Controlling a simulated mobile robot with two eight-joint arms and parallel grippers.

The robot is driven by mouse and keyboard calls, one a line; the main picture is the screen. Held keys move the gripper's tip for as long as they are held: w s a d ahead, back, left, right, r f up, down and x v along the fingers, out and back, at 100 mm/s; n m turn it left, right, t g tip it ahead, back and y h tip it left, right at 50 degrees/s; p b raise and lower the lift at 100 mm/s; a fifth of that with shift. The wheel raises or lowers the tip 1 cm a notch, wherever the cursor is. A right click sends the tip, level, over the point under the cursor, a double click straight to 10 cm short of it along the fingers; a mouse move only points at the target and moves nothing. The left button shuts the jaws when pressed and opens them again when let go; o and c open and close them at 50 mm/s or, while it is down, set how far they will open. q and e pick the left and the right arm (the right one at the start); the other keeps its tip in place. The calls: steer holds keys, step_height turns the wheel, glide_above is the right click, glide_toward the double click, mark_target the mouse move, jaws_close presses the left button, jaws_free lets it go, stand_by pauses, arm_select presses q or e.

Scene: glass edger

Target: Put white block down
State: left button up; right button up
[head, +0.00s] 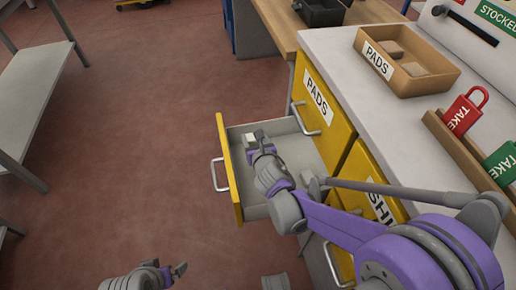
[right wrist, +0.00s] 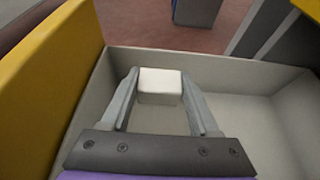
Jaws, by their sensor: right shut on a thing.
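The white block (right wrist: 160,82) sits between the fingertips of my right gripper (right wrist: 160,96) in the right wrist view. My right gripper also shows in the head view (head: 257,142), reaching into an open yellow-fronted drawer (head: 233,168) with the block (head: 249,139) at its tip. The gripper is shut on the block. Whether the block touches the drawer floor (right wrist: 245,120) I cannot tell. My left gripper (head: 178,270) is low in the head view, away from the drawer, and its jaw state is unclear.
The drawer's grey interior looks otherwise empty where it shows. On the counter (head: 345,55) above stand a PADS tray (head: 405,70) and a red TAKE padlock (head: 464,112). Open floor (head: 140,130) lies left of the drawer.

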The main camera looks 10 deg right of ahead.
steer(key=shift+f+b, duration=0.6)
steer(key=shift+f, duration=1.45)
steer(key=shift+f, duration=0.1)
steer(key=shift+f+b, duration=0.5)
steer(key=shift+b, duration=0.2)
steer(key=o, duration=1.4)
steer(key=shift+c, duration=0.2)
